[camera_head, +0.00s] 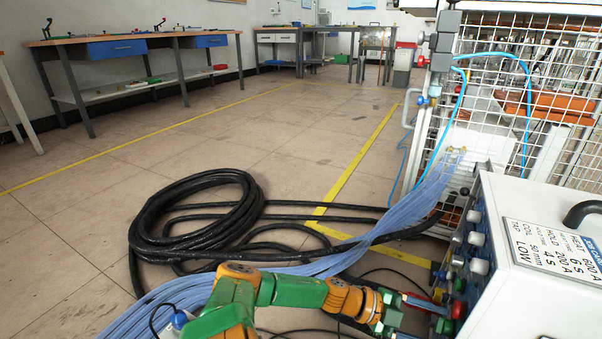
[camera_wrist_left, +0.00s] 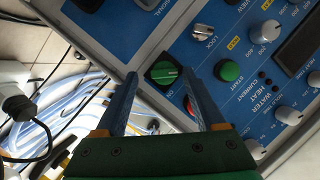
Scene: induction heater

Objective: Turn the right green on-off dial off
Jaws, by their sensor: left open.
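The green on-off dial (camera_wrist_left: 164,72) is a round green knob on a dark square plate on the blue control panel in the left wrist view. A pale line marks its face, but I cannot read its setting. My left gripper (camera_wrist_left: 158,74) is open, its two blue fingers pointing at the panel with the dial between their tips in the picture. I cannot tell whether they touch it. In the head view my left gripper (camera_head: 424,304) is close to the front of the white heater cabinet (camera_head: 545,285), whose panel is seen nearly edge-on. My right gripper is not in view.
A green start button (camera_wrist_left: 228,70), a lock switch (camera_wrist_left: 203,31) and several grey knobs are close by on the panel. A red control (camera_wrist_left: 190,106) is partly hidden by a finger. Blue hoses (camera_head: 400,215) and a coiled black cable (camera_head: 200,220) lie beside the cabinet.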

